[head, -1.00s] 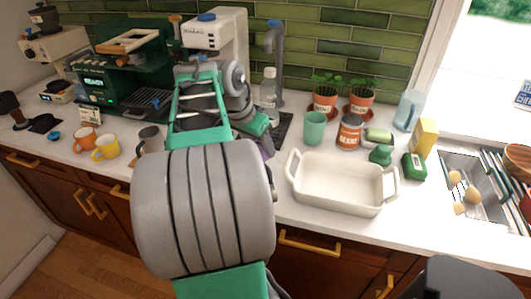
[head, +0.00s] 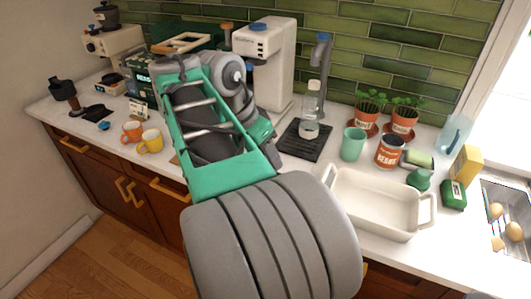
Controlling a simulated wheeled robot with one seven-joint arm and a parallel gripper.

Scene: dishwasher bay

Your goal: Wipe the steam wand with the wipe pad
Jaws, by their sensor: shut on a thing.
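The dark green coffee machine (head: 139,86) stands against the wall at the upper left, largely covered by my arm. Its steam wand cannot be made out; that part of the machine is behind my arm. The wipe pad cannot be made out either. My arm rises from the bottom of the picture and bends over the counter in front of the machine. The fingers of my gripper are hidden behind the arm links, so their place relative to the wand does not show.
An orange mug (head: 131,132) and a yellow mug (head: 151,141) stand left of my arm. A white machine (head: 266,60) stands behind it. A bottle (head: 311,115) is on a black mat (head: 294,143). A teal cup (head: 353,144), bean can (head: 390,151) and white dish (head: 368,216) crowd the right.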

